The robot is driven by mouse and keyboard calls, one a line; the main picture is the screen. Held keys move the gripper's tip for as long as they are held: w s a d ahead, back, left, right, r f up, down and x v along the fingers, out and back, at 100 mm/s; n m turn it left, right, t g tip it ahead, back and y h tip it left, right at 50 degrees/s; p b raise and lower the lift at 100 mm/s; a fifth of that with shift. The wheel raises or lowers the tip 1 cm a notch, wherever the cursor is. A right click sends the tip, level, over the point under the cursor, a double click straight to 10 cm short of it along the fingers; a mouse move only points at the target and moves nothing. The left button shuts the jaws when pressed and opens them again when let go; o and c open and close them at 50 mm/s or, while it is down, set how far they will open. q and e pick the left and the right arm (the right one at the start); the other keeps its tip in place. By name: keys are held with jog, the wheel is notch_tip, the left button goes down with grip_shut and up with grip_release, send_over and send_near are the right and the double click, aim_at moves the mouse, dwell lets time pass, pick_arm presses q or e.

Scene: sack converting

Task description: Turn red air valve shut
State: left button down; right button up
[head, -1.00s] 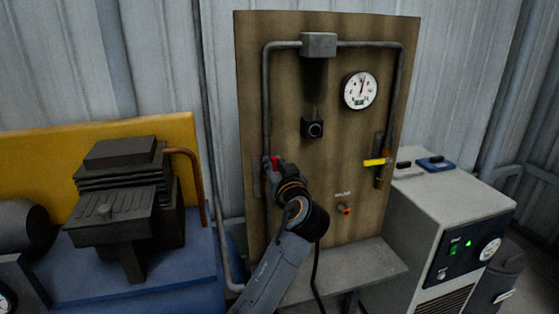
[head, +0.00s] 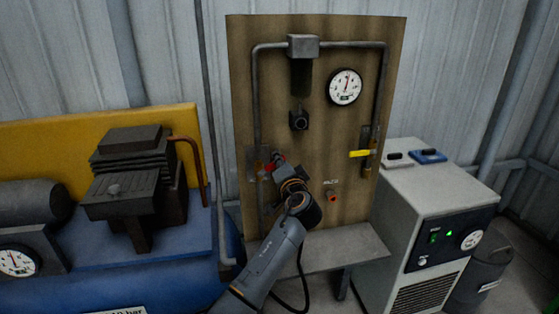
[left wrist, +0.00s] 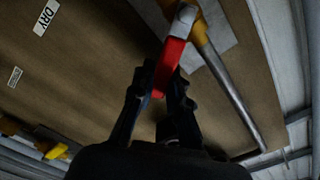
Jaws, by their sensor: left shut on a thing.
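The red air valve's lever (left wrist: 172,62) runs from its pivot at the top of the left wrist view down between my fingers. It stands at a slant to the grey pipe (left wrist: 232,95), neither in line with it nor square across it. My left gripper (left wrist: 160,88) is shut on the lever. In the head view my left gripper (head: 276,168) is at the lower left of the wooden board (head: 325,125), beside the left pipe. There it hides much of the lever. My right gripper is not in view.
A yellow-handled valve (head: 360,153) sits on the right pipe. A gauge (head: 345,87) and a small red knob (head: 332,196) are on the board. A grey shelf (head: 335,250) lies below. A compressor (head: 125,190) stands left and a white dryer (head: 400,205) right.

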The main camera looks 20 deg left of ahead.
pick_arm(q)
jog(key=shift+w+d+f+m, duration=0.25)
jog(key=shift+f+m, duration=0.15)
jog(key=shift+m, duration=0.6)
jog(key=shift+w+d+f+m+p, duration=0.1)
jog(key=shift+f+m+p, duration=0.15)
jog(key=shift+f+m, duration=0.4)
jog(key=shift+s+d+f+m+p, duration=0.1)
jog(key=shift+f+m+p, duration=0.15)
jog(key=shift+m, duration=0.7)
jog(key=shift+w+f+m+p, duration=0.1)
jog(key=shift+f+m+p, duration=0.15)
jog(key=shift+f+m, duration=0.4)
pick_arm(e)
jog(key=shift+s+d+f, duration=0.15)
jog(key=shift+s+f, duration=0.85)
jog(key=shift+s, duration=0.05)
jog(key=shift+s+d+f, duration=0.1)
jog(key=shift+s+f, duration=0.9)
pick_arm(q)
jog(key=shift+r+m, duration=0.1)
jog(key=shift+m, duration=0.15)
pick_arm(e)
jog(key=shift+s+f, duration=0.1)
pick_arm(q)
jog(key=c, duration=1.3)
grip_release()
jog(key=v, duration=1.2)
